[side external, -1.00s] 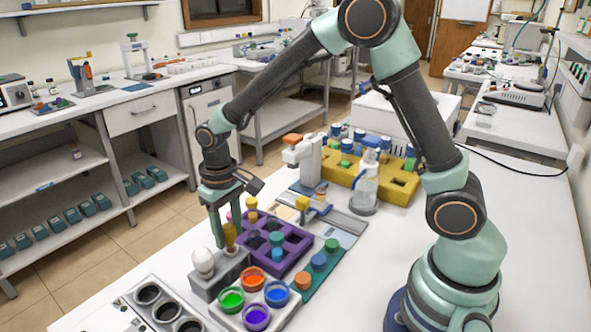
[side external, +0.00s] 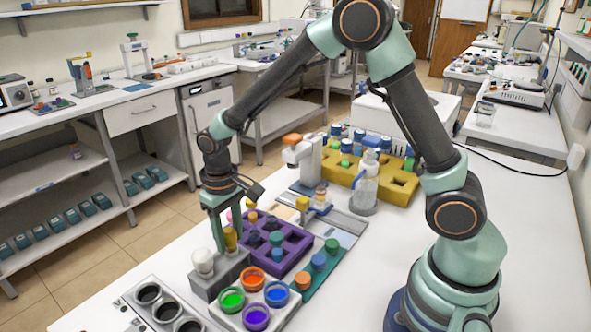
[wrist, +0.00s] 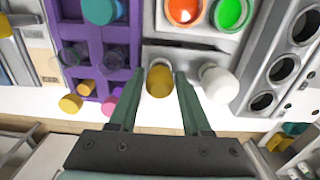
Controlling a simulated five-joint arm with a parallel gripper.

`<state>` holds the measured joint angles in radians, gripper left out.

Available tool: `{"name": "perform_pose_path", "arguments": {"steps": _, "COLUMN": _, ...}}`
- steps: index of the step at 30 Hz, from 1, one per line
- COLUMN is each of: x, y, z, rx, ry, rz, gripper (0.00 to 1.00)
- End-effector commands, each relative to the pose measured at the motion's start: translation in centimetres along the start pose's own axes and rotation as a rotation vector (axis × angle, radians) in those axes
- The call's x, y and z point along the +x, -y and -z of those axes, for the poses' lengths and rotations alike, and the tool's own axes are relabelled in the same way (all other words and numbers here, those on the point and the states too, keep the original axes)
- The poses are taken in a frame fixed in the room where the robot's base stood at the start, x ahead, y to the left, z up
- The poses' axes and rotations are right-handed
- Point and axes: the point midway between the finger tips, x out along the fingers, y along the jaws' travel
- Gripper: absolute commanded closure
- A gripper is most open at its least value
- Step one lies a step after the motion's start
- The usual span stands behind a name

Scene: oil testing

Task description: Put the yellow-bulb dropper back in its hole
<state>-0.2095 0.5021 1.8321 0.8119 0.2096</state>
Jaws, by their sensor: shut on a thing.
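The yellow-bulb dropper (side external: 231,239) is upright between the fingers of my gripper (side external: 222,236), at the grey holder block (side external: 208,285). In the wrist view the yellow bulb (wrist: 159,82) sits between the two green fingers of my gripper (wrist: 158,84), which are shut on it. The stem below the bulb is hidden, so I cannot tell how deep it is in the hole. A white-bulb dropper (side external: 203,262) stands in the same block beside it and also shows in the wrist view (wrist: 217,84).
A purple rack (side external: 290,256) with several capped vials stands right beside the block. A tray of colour cups (side external: 243,309) is in front. A grey rack with dark wells (side external: 150,295) lies front left. The yellow rack (side external: 400,190) is further back.

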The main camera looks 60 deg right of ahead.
Motion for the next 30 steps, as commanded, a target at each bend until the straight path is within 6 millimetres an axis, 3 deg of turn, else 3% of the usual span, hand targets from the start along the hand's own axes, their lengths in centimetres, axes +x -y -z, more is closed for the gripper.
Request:
{"name": "perform_pose_path", "arguments": {"steps": 12, "x": -0.1, "y": 0.0, "z": 0.0, "rx": 0.0, "ry": 0.0, "rz": 0.0, "gripper": 0.7}}
{"name": "perform_pose_path", "arguments": {"steps": 13, "x": -0.1, "y": 0.0, "z": 0.0, "rx": 0.0, "ry": 0.0, "rz": 0.0, "gripper": 0.4}}
{"name": "perform_pose_path", "arguments": {"steps": 15, "x": -0.1, "y": 0.0, "z": 0.0, "rx": 0.0, "ry": 0.0, "rz": 0.0, "gripper": 0.17}}
{"name": "perform_pose_path", "arguments": {"steps": 25, "x": -0.2, "y": 0.0, "z": 0.0, "rx": 0.0, "ry": -0.001, "rz": 0.0, "gripper": 0.17}}
{"name": "perform_pose_path", "arguments": {"steps": 30, "x": -1.8, "y": 0.0, "z": 0.1, "rx": 0.0, "ry": -0.004, "rz": 0.001, "gripper": 0.17}}
